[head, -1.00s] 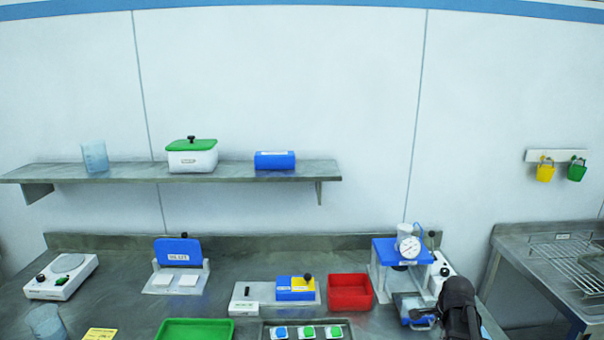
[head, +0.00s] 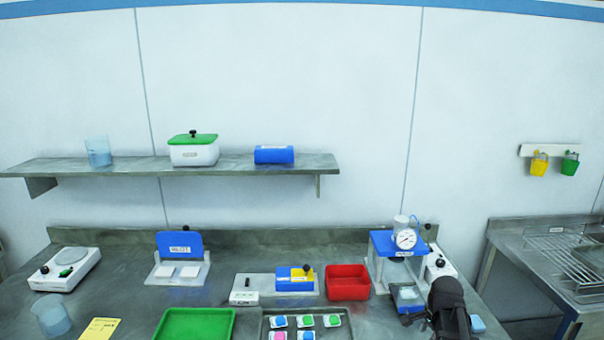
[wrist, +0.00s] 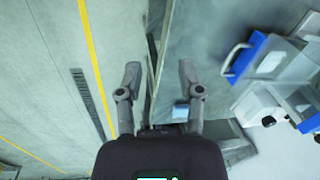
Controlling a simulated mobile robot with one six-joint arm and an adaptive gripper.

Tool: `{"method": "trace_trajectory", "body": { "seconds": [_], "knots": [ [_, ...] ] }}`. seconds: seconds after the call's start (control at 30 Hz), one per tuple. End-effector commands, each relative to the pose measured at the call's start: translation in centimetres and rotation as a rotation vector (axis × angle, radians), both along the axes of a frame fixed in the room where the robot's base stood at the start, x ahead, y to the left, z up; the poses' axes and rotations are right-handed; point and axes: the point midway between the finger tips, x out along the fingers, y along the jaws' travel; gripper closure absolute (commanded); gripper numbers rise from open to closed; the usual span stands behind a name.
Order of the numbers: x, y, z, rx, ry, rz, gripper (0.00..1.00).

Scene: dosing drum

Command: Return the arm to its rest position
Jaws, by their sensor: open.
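My gripper shows in the wrist view (wrist: 158,80) with its two fingers spread apart and nothing between them. It is above the front edge of the steel bench (wrist: 200,50), with floor to the left of that edge. In the head view my dark arm (head: 449,305) stands at the lower right, in front of the blue-and-white dosing station (head: 398,245) with its round dial. The fingertips cannot be made out in the head view.
A red bin (head: 348,283), a green tray (head: 195,324) and a tray of coloured pieces (head: 265,330) lie left of my arm. A small light-blue block (head: 478,324) lies right of it. A sink counter (head: 520,245) stands farther right.

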Motion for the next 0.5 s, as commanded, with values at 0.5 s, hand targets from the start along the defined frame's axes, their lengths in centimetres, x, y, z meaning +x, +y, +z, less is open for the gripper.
{"method": "trace_trajectory", "body": {
  "seconds": [0.5],
  "knots": [
    [-4.0, 9.9, -4.9, -0.069, 0.062, 0.633, 0.52]
  ]
}}
